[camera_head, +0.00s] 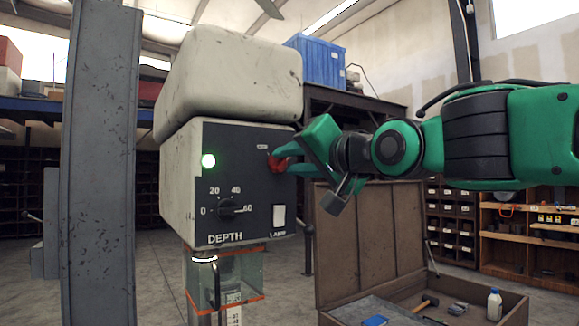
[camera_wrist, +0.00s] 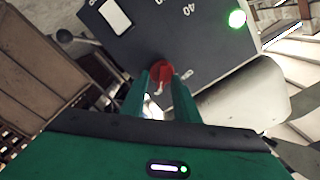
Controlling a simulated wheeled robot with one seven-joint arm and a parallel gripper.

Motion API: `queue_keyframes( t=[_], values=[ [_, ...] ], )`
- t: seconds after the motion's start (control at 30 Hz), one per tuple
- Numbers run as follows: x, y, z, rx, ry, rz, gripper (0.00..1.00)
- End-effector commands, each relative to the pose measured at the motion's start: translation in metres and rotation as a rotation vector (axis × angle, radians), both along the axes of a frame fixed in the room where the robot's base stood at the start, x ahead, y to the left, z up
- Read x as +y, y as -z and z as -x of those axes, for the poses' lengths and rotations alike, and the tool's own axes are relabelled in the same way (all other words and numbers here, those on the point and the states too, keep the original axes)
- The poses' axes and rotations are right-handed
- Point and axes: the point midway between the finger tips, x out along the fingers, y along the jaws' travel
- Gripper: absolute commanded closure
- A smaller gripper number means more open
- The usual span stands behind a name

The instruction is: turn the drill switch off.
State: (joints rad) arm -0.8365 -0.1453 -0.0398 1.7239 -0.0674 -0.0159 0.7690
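The drill head (camera_head: 180,180) is a worn cream housing with a dark control panel (camera_head: 240,172). A red switch (camera_head: 277,163) sits at the panel's upper right; it also shows in the wrist view (camera_wrist: 161,70). A round green lamp (camera_head: 208,160) on the panel is lit, and it glows in the wrist view (camera_wrist: 237,18) too. My gripper (camera_head: 280,158) reaches in from the right, its green fingertips at the red switch. In the wrist view the two fingers (camera_wrist: 161,84) stand close on either side of the switch and look shut on it. The fingers partly hide the switch in the head view.
A depth dial (camera_head: 230,207) and a white lamp rocker (camera_head: 279,215) sit below the switch. A grey column (camera_head: 100,160) stands left of the drill. An open box (camera_head: 420,300) with tools and a white bottle (camera_head: 494,304) lies at lower right. Shelves line the back.

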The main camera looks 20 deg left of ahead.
Motion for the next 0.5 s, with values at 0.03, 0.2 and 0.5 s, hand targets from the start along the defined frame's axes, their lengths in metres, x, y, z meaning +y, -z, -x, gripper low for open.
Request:
queue_keyframes(
  t=[0.03,0.2,0.5],
  values=[
    [0.0008,0.0,-0.0007,0.0,0.0,0.0,0.72],
    [0.0012,-0.0001,-0.0009,0.0,0.0,0.0,0.72],
    [0.001,0.0004,-0.001,0.0,0.001,0.001,1.0]
  ],
)
